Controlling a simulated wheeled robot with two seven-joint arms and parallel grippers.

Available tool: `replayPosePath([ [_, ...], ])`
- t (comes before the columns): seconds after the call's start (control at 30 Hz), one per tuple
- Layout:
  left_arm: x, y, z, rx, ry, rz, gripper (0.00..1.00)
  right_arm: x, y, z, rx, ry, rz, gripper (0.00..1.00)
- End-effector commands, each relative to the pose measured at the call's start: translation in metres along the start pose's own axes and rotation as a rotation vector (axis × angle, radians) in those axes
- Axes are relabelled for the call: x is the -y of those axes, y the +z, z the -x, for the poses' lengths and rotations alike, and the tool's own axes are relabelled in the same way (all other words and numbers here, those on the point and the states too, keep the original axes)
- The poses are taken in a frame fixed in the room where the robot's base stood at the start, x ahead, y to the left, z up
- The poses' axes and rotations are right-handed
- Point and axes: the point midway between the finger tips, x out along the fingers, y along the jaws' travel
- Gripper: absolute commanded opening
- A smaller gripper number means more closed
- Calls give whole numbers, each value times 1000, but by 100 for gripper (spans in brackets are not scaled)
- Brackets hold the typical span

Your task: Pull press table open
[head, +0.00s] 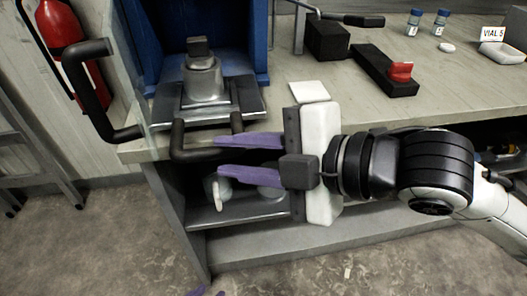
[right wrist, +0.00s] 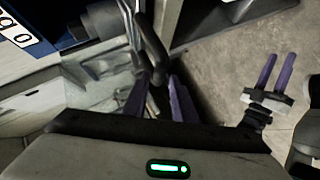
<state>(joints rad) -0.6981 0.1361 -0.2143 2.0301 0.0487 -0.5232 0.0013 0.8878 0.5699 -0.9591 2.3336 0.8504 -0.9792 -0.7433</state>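The press table is a grey metal plate (head: 245,95) on the bench, with a metal block on it under a blue press frame. Its black bar handle (head: 190,153) sticks out over the bench's front edge. My right gripper (head: 217,155) has its purple fingers apart at the handle, one above the bar and one lower. In the right wrist view the dark handle (right wrist: 155,70) shows between the spread fingers; I cannot make out contact. My left gripper (right wrist: 276,72) is open and empty over the floor at right; only its purple tips show at the head view's bottom edge.
A large black handle (head: 87,92) on a clear panel stands left of the press. A black block (head: 327,41), a black holder with a red part (head: 400,71), vials (head: 414,22) and a white dish (head: 501,53) lie on the bench. A shelf (head: 240,212) lies below.

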Motion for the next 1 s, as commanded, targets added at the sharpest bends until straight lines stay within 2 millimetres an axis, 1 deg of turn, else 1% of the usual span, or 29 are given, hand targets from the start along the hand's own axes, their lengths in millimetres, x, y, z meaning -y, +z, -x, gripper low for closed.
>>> replayPosePath([
  [0.03,0,-2,2,0,0,0,31,-1,1,12,4,1,3,25],
  [0.23,-1,-5,4,-2,-1,-1,31,-1,1,57,7,1,3,25],
  [0.27,-1,-9,8,-3,-1,-1,31,-2,0,62,5,-2,0,25],
  [0.3,-2,-16,16,0,-2,-2,31,-5,-2,66,3,-4,-5,25],
  [0.43,-2,-21,24,5,-6,-2,31,-5,-1,75,2,-2,-4,25],
  [0.6,-2,-22,26,12,-9,-1,31,-2,-1,81,0,-2,-2,25],
  [0.8,-1,-27,24,1,-11,-1,31,0,-1,82,-1,0,0,25],
  [1.0,0,-27,23,-1,-12,-1,31,0,0,82,-1,0,0,25],
])
